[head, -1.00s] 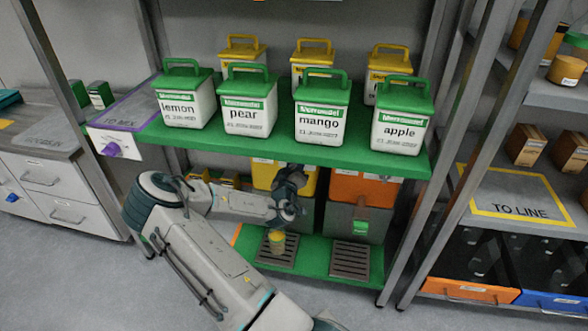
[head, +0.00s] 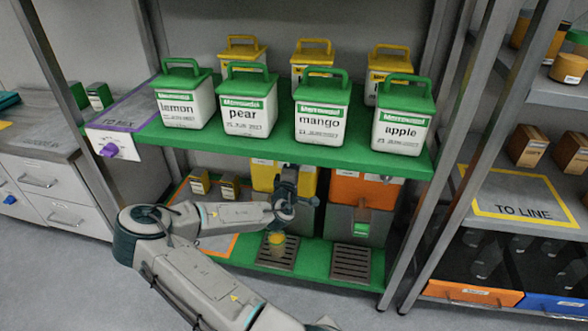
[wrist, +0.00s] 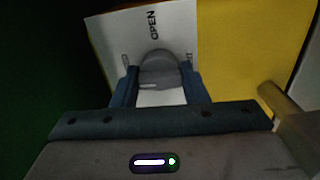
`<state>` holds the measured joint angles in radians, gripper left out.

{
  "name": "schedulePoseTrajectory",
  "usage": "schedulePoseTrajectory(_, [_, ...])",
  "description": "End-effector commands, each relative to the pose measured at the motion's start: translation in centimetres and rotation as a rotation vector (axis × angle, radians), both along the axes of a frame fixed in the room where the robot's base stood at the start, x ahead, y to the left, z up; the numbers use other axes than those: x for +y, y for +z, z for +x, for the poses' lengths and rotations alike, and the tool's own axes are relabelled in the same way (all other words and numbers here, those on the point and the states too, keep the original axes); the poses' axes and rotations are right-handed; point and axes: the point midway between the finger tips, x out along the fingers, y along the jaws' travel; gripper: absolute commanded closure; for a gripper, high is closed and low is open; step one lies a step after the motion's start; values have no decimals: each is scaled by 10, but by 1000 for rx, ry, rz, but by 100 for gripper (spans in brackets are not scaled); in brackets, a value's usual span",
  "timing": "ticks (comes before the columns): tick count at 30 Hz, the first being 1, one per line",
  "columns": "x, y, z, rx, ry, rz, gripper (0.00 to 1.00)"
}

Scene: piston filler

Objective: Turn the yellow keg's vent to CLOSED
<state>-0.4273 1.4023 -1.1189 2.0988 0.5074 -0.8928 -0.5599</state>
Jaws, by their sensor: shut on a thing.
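The yellow keg (head: 265,178) stands on the lower green shelf, partly hidden behind my arm in the head view. Its yellow wall (wrist: 240,50) fills the right of the wrist view. Its vent, a round grey knob (wrist: 158,68), sits on a white plate (wrist: 110,40) with the word OPEN above it. A pale line shows on the knob's lower left. Other lettering at the plate's right edge is cut off by the knob and finger. My gripper (wrist: 158,82) is shut on the knob, one finger on each side. In the head view my gripper (head: 288,185) is at the keg's front.
A yellow-filled cup (head: 276,240) stands on the drip grate (head: 278,258) below my gripper. An orange keg (head: 365,188) is to the right. The green upper shelf (head: 290,146), with several labelled tubs, is close above my arm.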

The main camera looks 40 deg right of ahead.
Motion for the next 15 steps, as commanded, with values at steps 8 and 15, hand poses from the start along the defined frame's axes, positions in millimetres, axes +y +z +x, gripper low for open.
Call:
schedulePoseTrajectory(8, [-1, -2, -2, 59, -6, -46, 83])
schedulePoseTrajectory(15, [-1, -1, -2, 68, -6, -53, 83])
